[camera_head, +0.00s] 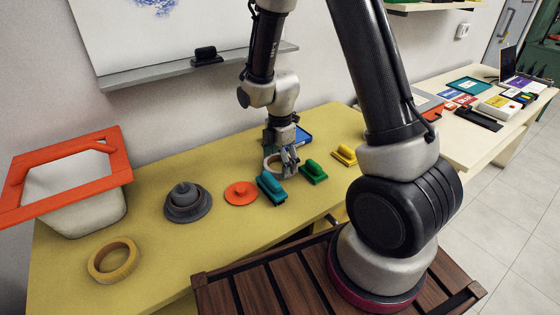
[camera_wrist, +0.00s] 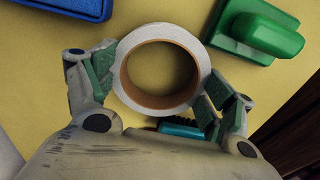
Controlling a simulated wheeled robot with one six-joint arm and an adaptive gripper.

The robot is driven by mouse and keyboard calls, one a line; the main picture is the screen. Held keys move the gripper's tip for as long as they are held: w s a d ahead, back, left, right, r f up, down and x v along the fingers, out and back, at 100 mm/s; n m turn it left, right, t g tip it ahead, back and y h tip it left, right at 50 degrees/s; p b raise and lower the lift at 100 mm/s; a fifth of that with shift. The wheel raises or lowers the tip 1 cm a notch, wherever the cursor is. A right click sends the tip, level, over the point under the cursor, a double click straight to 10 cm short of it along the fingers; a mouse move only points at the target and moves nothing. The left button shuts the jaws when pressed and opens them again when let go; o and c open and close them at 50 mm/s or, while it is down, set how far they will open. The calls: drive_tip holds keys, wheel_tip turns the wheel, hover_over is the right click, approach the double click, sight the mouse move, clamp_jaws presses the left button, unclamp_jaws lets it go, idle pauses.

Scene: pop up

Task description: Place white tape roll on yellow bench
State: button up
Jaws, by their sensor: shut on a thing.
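The white tape roll (camera_wrist: 128,100) has a white outer face and a brown inner core. In the wrist view it lies between the two fingers of my gripper (camera_wrist: 160,88), which are shut on it from both sides. In the head view the tape roll (camera_head: 269,163) shows partly behind my gripper (camera_head: 287,161), low over the yellow bench (camera_head: 150,262). I cannot tell whether the roll touches the bench top.
A teal stamp (camera_head: 271,187), a green stamp (camera_head: 313,173) and a yellow stamp (camera_head: 344,155) stand close to my gripper. A blue tray (camera_head: 304,136) lies just behind. A red disc (camera_head: 241,193), grey knobbed piece (camera_head: 187,202), yellow ring (camera_head: 113,260) and red-rimmed bin (camera_head: 85,200) are further left.

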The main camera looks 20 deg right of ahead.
drive_tip(key=shift+f, duration=0.1)
drive_tip(key=o, duration=0.9)
drive_tip(key=shift+o, duration=0.2)
wheel_tip(320, 180, up, 18)
drive_tip(key=s+d+m+t, duration=0.1)
drive_tip(key=s+d+m, duration=0.2)
drive_tip(key=m, duration=0.1)
drive_tip(key=s+d+r+m+t, duration=0.1)
drive_tip(key=s+d+r+m, duration=0.2)
drive_tip(key=s+r+m, duration=0.2)
drive_tip(key=s+d+r+m+t, duration=0.2)
drive_tip(key=s+r+m, duration=0.4)
drive_tip(key=s+m, duration=0.5)
drive_tip(key=shift+s+d, duration=0.65)
drive_tip(key=shift+d, duration=0.1)
